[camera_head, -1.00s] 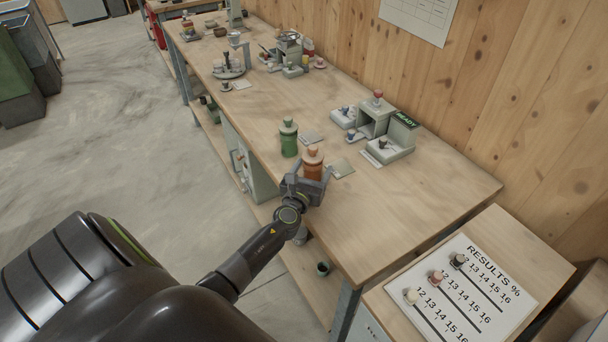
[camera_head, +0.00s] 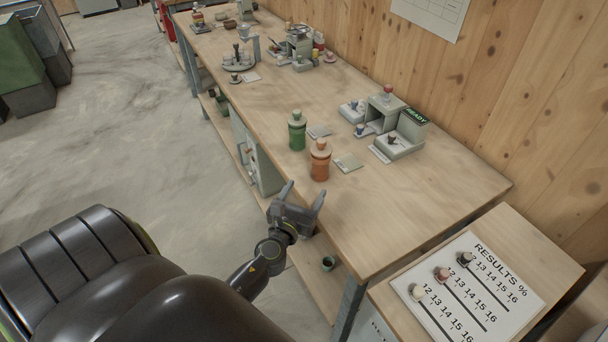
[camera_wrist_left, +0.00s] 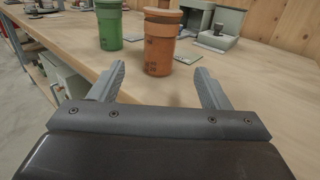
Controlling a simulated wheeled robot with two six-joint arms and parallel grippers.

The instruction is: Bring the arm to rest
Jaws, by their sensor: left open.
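My left gripper (camera_head: 302,197) is open and empty at the front edge of the workbench (camera_head: 390,215). An orange jar (camera_head: 320,162) with a lid stands upright on the bench, a little beyond the fingertips. In the left wrist view the orange jar (camera_wrist_left: 158,50) appears between and beyond the two open fingers (camera_wrist_left: 160,88), apart from them. A green jar (camera_head: 297,132) stands upright behind and to the left of the orange one. My right gripper is not in view.
A grey device with a READY display (camera_head: 404,139) stands near the wooden wall. A side table at the lower right holds a RESULTS % board (camera_head: 478,290) with several knobs. More equipment (camera_head: 240,60) stands at the bench's far end. The front right bench top is clear.

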